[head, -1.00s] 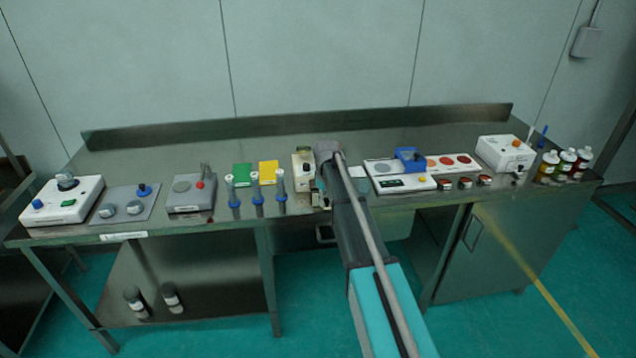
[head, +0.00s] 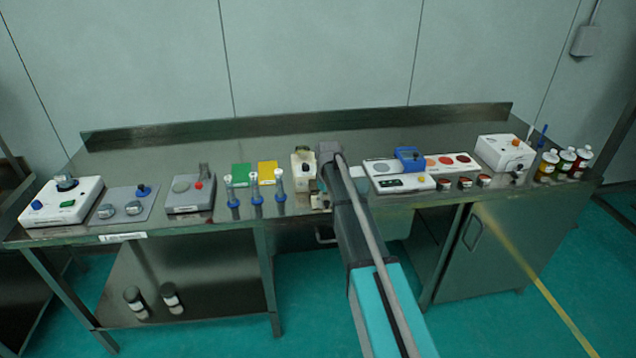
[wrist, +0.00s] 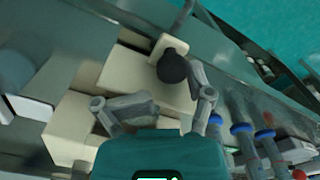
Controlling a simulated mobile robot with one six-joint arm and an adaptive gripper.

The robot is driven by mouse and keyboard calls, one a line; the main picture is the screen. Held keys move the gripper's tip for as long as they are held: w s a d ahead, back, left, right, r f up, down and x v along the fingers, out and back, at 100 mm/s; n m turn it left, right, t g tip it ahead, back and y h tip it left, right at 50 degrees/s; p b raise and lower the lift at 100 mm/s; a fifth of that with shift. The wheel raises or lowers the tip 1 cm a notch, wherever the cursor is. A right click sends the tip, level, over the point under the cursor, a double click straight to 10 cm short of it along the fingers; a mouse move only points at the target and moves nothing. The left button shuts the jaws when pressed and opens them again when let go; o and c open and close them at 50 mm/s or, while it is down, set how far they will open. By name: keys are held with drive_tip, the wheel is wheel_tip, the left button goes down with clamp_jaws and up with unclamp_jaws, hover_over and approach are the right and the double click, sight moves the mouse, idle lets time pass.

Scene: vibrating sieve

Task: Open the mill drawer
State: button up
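The mill (head: 303,158) is a cream, blocky unit at the middle of the bench, partly hidden by my arm in the head view. In the wrist view its cream body (wrist: 142,76) fills the middle. A small cream front block (wrist: 160,46) with a round black knob (wrist: 172,66) stands out from it; I take this to be the drawer front. My gripper (wrist: 165,103) is open, with one finger on each side below the knob in the picture. The knob lies beyond the gap between the fingertips, and I see no grip on it. Exact contact cannot be told.
Several blue-based tubes (head: 255,188) stand close left of the mill; they also show near the right finger in the wrist view (wrist: 242,130). A white panel with coloured discs (head: 420,168) lies to the right. The bench's front edge (head: 290,218) is just below the mill.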

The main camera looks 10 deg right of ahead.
drive_tip(key=shift+a, duration=0.1)
wheel_tip(320, 180, up, 8)
drive_tip(key=p, duration=0.8)
idle(0.6)
drive_tip(key=s+m, duration=0.6)
drive_tip(key=s, duration=2.4)
